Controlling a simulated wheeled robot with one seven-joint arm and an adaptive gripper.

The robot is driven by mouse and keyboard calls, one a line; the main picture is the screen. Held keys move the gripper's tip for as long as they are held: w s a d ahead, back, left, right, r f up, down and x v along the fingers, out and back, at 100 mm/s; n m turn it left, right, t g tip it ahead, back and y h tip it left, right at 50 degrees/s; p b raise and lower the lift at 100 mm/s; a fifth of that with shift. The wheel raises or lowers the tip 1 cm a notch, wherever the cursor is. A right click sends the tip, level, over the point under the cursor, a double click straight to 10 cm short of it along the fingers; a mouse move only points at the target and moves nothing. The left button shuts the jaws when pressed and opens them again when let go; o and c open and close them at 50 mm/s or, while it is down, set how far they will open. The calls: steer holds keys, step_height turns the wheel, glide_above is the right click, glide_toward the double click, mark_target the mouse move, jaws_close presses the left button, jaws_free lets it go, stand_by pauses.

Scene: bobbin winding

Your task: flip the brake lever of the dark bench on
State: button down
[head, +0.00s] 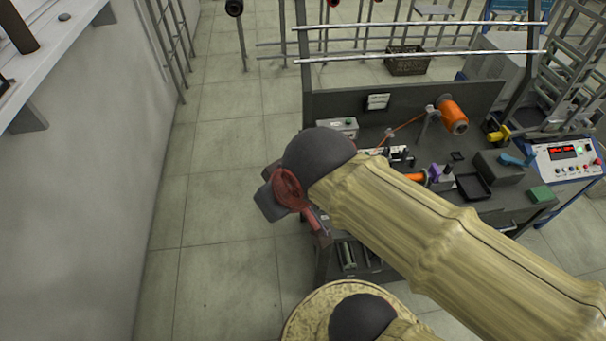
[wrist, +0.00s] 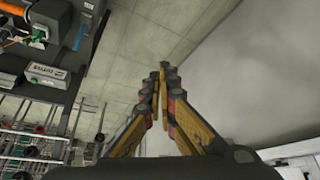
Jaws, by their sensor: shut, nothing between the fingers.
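The dark bench (head: 405,98) stands right of centre in the head view, partly covered by my arm. Part of it also shows at the upper left of the wrist view (wrist: 92,22). I cannot pick out its brake lever in either view. My gripper (wrist: 163,67) is shut and empty in the wrist view, with its fingertips together over bare floor, apart from the bench. In the head view my arm ends beyond the bench's left edge, and the fingertips are not clear there.
The bench carries an orange spool (head: 453,116), a grey box with a green button (head: 345,127) and a purple part (head: 437,174). A blue-framed control panel (head: 565,160) stands at right. A pale wall (head: 110,160) rises at left, with clear floor (head: 215,215) between.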

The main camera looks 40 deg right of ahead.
steer(key=shift+d, duration=0.1)
steer(key=w+d+f+g+h+b, duration=0.3)
steer(key=w+d+f+g+h, duration=0.55)
steer(key=w+d+f, duration=0.6)
steer(key=w+d+f+h+b, duration=0.1)
steer(key=w+d+f+h, duration=0.1)
steer(key=w+f, duration=0.2)
steer(key=w+d+f+h, duration=0.3)
steer(key=w+f, duration=0.1)
steer(key=f, duration=0.4)
steer(key=w+d+f+n+h+b, duration=0.1)
steer(key=w+d+f+h, duration=0.1)
steer(key=f, duration=0.5)
steer(key=shift+w+d+g+h+b, duration=0.2)
steer(key=shift+w+g+h+b, duration=0.2)
steer(key=shift+w, duration=0.5)
